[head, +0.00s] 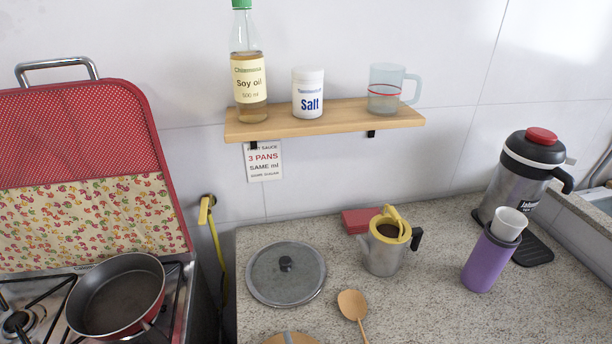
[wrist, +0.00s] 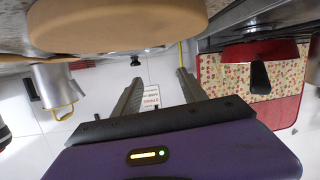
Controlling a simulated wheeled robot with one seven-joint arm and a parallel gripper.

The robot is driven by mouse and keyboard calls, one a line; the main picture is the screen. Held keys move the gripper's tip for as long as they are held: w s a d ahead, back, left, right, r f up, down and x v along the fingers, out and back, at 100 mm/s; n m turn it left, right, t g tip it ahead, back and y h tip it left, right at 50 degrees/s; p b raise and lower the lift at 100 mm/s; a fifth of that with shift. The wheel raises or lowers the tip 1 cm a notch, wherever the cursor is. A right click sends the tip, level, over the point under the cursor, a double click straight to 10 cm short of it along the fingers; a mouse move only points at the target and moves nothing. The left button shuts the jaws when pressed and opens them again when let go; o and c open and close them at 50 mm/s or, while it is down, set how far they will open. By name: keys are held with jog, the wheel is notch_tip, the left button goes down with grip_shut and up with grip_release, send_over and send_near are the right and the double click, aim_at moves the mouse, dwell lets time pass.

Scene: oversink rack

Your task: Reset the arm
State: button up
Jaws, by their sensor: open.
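My gripper (wrist: 158,82) shows in the wrist view, which appears upside down. Its two fingers are spread apart with nothing between them, so it is open and empty. A large tan round thing (wrist: 115,25) is close to the camera along the top of that view, apart from the fingers. My gripper and arm do not show in the head view.
A shelf (head: 330,122) holds an oil bottle (head: 249,75), a salt jar (head: 308,95) and a glass mug (head: 385,90). The counter (head: 420,290) carries a lid (head: 286,275), a metal pot (head: 383,255) and a purple cup (head: 488,262). A pan (head: 118,295) is on the stove.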

jog(key=shift+t+y, duration=0.4)
jog(key=shift+y, duration=0.4)
jog(key=s+d, duration=0.6)
jog(key=d, duration=0.1)
jog(key=shift+s+d+r, duration=0.1)
jog(key=shift+s+r, duration=0.2)
jog(key=shift+s, duration=0.1)
jog(key=s+d+r+m+h, duration=0.2)
jog(key=s+d+m+h, duration=0.2)
jog(key=s+d, duration=1.4)
jog(key=shift+s+d+m+h, duration=0.15)
jog(key=shift+d+m+h, duration=0.15)
jog(key=shift+h, duration=0.8)
